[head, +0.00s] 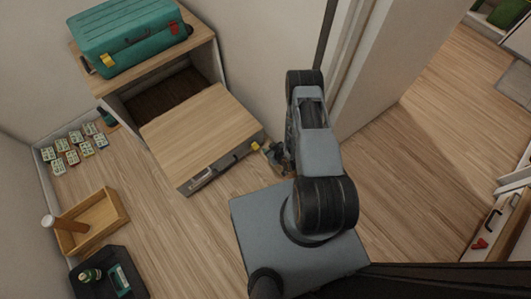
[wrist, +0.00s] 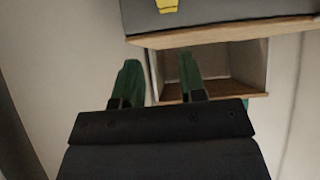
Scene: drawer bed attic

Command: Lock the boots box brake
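A wooden box with a pale top and a grey front, which I take for the boots box (head: 200,124), stands out from the cabinet (head: 140,103) in the head view. Its front carries a long handle (head: 202,179) and a small yellow part (head: 254,147) near the right end, perhaps the brake. My gripper (head: 276,156) is low, just right of that yellow part; contact cannot be told. In the wrist view, the two green fingers of my gripper (wrist: 160,82) are apart with nothing between them. A yellow piece (wrist: 167,5) on a grey surface is cut by the top edge.
A teal suitcase (head: 125,38) lies on the cabinet. Several small cards or packs (head: 73,150), a wooden tray (head: 92,221) and a dark bin (head: 108,272) are at left. A wall edge (head: 367,75) rises behind my arm. Floor in front of the box is clear.

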